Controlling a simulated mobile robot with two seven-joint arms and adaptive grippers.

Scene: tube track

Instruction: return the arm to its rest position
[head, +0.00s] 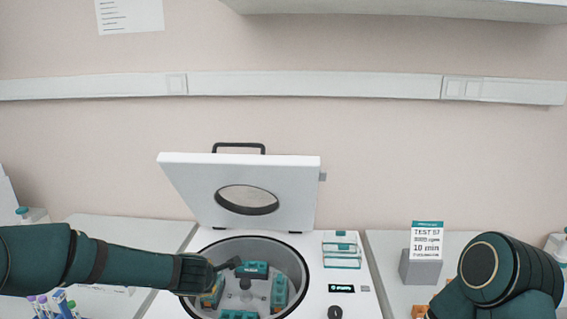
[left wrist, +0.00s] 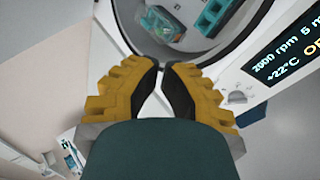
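My left arm (head: 130,262) reaches in from the left across the bench. Its dark gripper (head: 222,268) is over the left rim of the open centrifuge bowl (head: 298,262). In the left wrist view my left gripper (left wrist: 162,67) has its yellow and black fingers drawn together at the tips, with nothing between them. The bowl rim (left wrist: 190,66) lies just beyond the tips. My right arm (head: 490,275) is folded at the lower right, and its gripper is not clearly visible.
The centrifuge lid (head: 185,180) stands raised. Teal rotor buckets (head: 280,290) sit in the bowl. A teal-lidded clear box (head: 342,250) is on the housing beside a knob (head: 335,312). A sign (head: 427,240) stands right. Tubes (head: 62,303) are at lower left.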

